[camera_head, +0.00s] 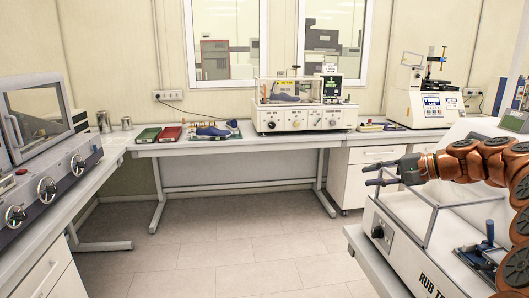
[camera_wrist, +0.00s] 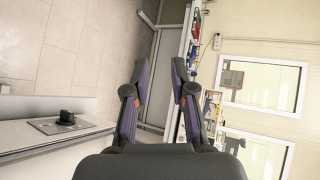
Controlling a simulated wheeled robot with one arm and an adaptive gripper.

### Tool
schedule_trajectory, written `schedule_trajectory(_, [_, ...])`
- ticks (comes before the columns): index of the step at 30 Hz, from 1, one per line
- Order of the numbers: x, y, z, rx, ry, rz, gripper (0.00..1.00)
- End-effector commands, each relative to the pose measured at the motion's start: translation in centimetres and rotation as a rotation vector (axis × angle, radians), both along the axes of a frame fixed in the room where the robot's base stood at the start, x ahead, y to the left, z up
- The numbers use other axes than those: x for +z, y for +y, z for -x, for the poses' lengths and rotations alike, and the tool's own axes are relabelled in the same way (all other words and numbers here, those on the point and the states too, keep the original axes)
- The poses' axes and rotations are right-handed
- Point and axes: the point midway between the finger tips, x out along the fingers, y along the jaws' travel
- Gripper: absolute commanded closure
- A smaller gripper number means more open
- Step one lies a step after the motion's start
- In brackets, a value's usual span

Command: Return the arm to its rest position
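My arm (camera_head: 475,160), copper-brown and jointed, reaches in from the right edge of the head view, bent and held above the right-hand bench. My gripper (camera_head: 368,175) is at its end and points left over the rub tester. In the wrist view the two dark fingers of my gripper (camera_wrist: 159,68) stand apart with nothing between them. The gripper is open and empty, and appears clear of the surfaces around it.
The white rub tester (camera_head: 408,262), with a clear-framed top, stands below my arm. A machine with knobs (camera_head: 46,187) stands on the left bench. A glass-cased tester (camera_head: 303,118) holding a shoe stands on the back bench (camera_head: 245,145). The middle floor (camera_head: 240,240) is clear.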

Motion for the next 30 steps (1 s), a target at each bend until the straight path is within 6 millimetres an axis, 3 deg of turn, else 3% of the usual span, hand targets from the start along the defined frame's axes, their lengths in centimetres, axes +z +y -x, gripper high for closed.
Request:
schedule_trajectory(1, [0.0, 2.5, 1.2, 0.042, 0.014, 0.027, 0.75])
schedule_trajectory(6, [-1.6, 8.8, 5.5, 0.162, 0.073, 0.131, 0.75])
schedule_trajectory(15, [-5.8, 16.3, 15.4, 0.36, 0.165, 0.359, 0.75])
schedule_trajectory(23, [-10.3, 18.5, 24.8, 0.499, 0.237, 0.583, 0.75])
schedule_trajectory(30, [-14.7, 17.2, 33.5, 0.609, 0.306, 0.796, 0.75])
